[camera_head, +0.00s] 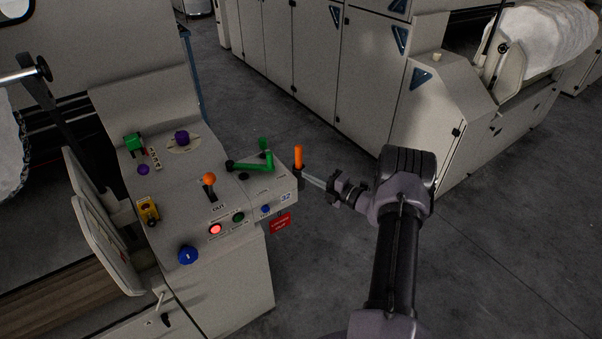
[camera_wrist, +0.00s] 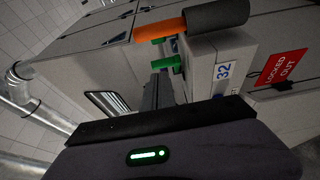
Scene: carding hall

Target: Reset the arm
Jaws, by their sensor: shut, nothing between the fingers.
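My arm reaches in from the lower right of the head view. My gripper (camera_head: 308,181) is shut and empty, pointing left at the right end of a grey control panel (camera_head: 228,196). Its tip is close to an upright orange-handled lever (camera_head: 298,157) with a dark lower part; I cannot tell whether they touch. In the wrist view my gripper (camera_wrist: 161,76) points away from the camera. The orange handle (camera_wrist: 160,29) crosses above it, and a green part (camera_wrist: 168,65) shows beside its tips.
The panel also carries a green crank handle (camera_head: 256,165), an orange-knobbed lever (camera_head: 210,179), a lit red button (camera_head: 215,229), a blue knob (camera_head: 188,255) and a red "LOCKED OUT" tag (camera_head: 280,222). Grey cabinets (camera_head: 300,55) stand behind. Dark floor (camera_head: 490,240) is clear at right.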

